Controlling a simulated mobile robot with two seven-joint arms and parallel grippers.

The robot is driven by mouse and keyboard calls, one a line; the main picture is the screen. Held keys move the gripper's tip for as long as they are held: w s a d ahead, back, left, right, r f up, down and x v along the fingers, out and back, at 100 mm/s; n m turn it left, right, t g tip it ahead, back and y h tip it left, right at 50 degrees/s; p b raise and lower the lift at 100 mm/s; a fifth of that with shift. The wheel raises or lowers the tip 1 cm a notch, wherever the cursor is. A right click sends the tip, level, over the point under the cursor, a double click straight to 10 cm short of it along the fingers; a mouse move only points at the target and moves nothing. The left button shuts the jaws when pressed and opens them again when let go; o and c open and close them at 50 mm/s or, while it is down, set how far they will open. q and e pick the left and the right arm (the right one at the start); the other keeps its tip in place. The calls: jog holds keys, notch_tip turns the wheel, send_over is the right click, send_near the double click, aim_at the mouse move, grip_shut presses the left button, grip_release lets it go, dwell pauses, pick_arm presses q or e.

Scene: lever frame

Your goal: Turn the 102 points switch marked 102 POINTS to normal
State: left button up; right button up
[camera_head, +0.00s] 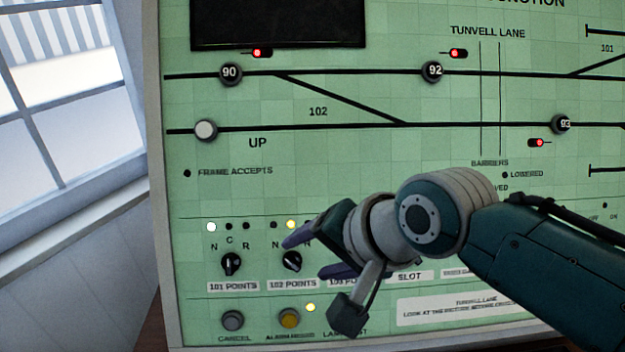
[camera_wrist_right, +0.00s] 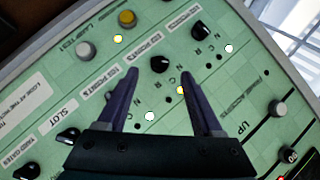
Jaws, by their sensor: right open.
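The 102 POINTS switch (camera_head: 292,261) is a black rotary knob on the green panel, above its "102 POINTS" label. Its pointer looks slanted from upper left to lower right. The middle lamp (camera_head: 291,224) above it glows yellow. My right gripper (camera_head: 315,254) is open and empty, with purple fingers just right of the knob in the head view. In the right wrist view the knob (camera_wrist_right: 160,64) shows between and level with the fingertips (camera_wrist_right: 160,72). I see no contact; the remaining distance cannot be told. My left gripper is not in view.
The 101 POINTS switch (camera_head: 231,264) is left of the 102 switch, with a white lamp lit. The 103 switch is mostly hidden by my gripper. CANCEL (camera_head: 233,320) and yellow (camera_head: 289,318) buttons sit below. A window (camera_head: 60,100) is at left.

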jog(key=p+v, duration=0.1)
jog(key=v, duration=0.4)
jog(key=shift+s+d+r+p, duration=0.1)
jog(key=shift+r+p, duration=0.05)
jog(key=shift+p, duration=0.15)
jog(key=s+d+r+n+g+h, duration=0.15)
jog(key=s+d+n, duration=0.35)
jog(key=s, duration=0.6)
jog(key=s+d+n+g+h, duration=0.1)
jog(key=s+d+n+h, duration=0.2)
jog(key=s+d, duration=0.65)
notch_tip(320, 180, up, 38)
jog(key=s+a+p, duration=0.1)
jog(key=s+p, duration=0.1)
jog(key=p, duration=3.5)
jog(key=shift+s+a, duration=0.25)
jog(key=shift+s, duration=0.05)
jog(key=shift+f+h, duration=0.15)
jog(key=shift+h, duration=0.1)
